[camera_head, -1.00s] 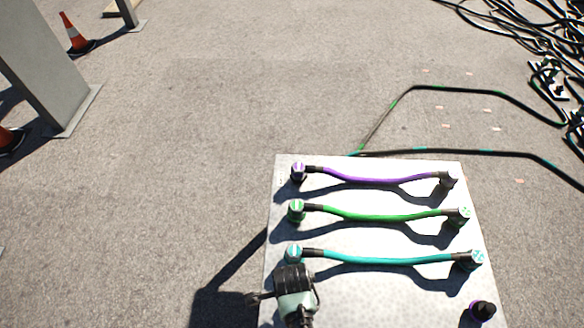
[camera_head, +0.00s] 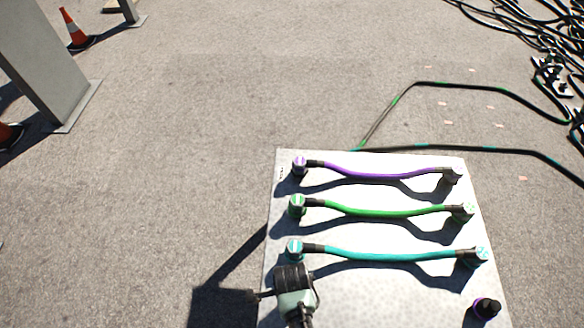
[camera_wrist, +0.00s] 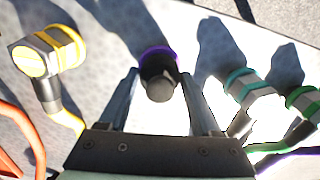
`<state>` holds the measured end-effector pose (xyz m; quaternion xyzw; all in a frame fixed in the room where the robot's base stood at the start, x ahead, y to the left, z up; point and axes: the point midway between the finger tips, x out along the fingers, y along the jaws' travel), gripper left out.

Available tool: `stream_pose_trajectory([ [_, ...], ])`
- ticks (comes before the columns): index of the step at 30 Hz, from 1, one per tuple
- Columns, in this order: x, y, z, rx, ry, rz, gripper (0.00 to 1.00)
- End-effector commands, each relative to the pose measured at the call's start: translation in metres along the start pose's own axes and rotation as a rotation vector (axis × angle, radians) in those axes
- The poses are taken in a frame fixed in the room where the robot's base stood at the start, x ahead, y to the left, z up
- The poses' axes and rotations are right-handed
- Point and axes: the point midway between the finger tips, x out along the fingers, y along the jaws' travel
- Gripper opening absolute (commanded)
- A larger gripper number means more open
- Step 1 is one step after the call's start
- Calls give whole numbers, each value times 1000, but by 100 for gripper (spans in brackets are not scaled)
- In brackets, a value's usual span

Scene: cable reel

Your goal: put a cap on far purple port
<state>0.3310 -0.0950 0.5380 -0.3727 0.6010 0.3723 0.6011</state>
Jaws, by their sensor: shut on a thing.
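In the wrist view my gripper (camera_wrist: 158,82) has its two fingers closed in on the sides of a black cap (camera_wrist: 159,86). The cap's grey end faces the camera. A purple ring, the far purple port (camera_wrist: 157,51), shows right behind the cap; I cannot tell whether the cap is fully seated. In the head view my gripper (camera_head: 291,281) is at the left edge of the pale panel (camera_head: 385,290), in front of the teal plug, and hides the port area. Another black cap with a purple ring (camera_head: 486,307) sits at the panel's right.
Purple (camera_head: 375,177), green (camera_head: 380,212) and teal (camera_head: 385,255) cables cross the panel, plugged at both ends. In the wrist view a yellow plug (camera_wrist: 48,55) stands left of my gripper and a teal plug (camera_wrist: 245,85) right. Cables lie tangled on the ground at right.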

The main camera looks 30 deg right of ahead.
Motion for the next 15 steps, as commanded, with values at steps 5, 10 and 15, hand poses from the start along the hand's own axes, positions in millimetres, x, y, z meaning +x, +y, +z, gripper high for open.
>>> stream_pose_trajectory([
  [5, -1, 1, 0, 0, 0, 1, 0],
  [10, 1, 1, 0, 0, 0, 1, 0],
  [15, 4, 0, 0, 0, 0, 0, 0],
])
